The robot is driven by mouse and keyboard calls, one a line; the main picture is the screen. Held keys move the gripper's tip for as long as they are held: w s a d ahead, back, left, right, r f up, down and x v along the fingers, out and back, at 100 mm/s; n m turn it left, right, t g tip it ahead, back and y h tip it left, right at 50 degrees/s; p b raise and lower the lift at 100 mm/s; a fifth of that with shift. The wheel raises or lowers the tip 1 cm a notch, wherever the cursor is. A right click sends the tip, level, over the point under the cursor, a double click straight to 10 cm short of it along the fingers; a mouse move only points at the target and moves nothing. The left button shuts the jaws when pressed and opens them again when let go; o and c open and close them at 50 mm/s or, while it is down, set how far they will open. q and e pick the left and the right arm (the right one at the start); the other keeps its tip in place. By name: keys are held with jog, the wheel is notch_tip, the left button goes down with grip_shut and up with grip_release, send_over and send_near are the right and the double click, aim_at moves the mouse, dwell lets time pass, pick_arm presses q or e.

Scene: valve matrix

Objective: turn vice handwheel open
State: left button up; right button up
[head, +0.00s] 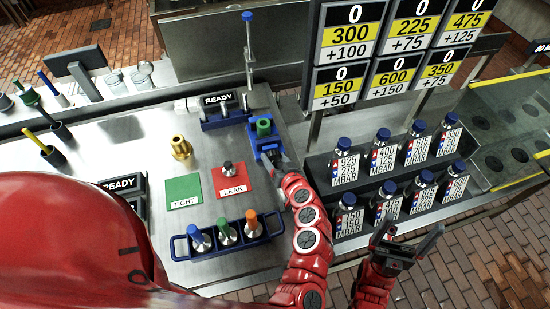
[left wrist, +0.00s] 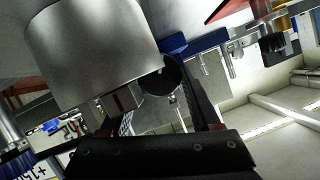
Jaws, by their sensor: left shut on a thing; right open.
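The blue vice (head: 257,143) stands on the steel bench and holds a green cylindrical part (head: 264,127) upright in its jaws. My left gripper (head: 268,157) is at the vice's near side, shut on its handwheel, which the fingers hide in the head view. In the left wrist view, a dark round piece, apparently the handwheel (left wrist: 163,80), sits between the fingers of my left gripper (left wrist: 165,105). A large silvery cylinder covers the upper left there. My right gripper (head: 405,243) is open and empty, in front of the bottle shelf. The handwheel's turn angle cannot be told.
A blue rack (head: 229,250) with several coloured-top fittings stands near the bench front. Green TIGHT (head: 184,191) and red LEAK pads (head: 229,190) lie left of the vice, with a brass fitting (head: 181,147) behind. A bottle shelf (head: 322,187) stands right.

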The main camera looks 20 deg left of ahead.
pick_arm(q)
jog(key=shift+s+r+p, duration=0.1)
jog(key=shift+r+p, duration=0.05)
jog(key=shift+p, duration=0.5)
jog(key=shift+a+n+h+p, duration=0.1)
jog(key=shift+n+h+p, duration=0.4)
jog(key=shift+n+p, duration=0.55)
jog(key=shift+s+n+t+h+p, duration=0.1)
jog(key=shift+n+t+h+p, duration=0.35)
jog(key=shift+p, duration=0.3)
jog(key=shift+a+f+n+t+h, duration=0.1)
jog(key=shift+f+n+t+h, duration=0.15)
jog(key=shift+n, duration=0.25)
jog(key=o, duration=1.4)
jog(key=shift+r, duration=0.1)
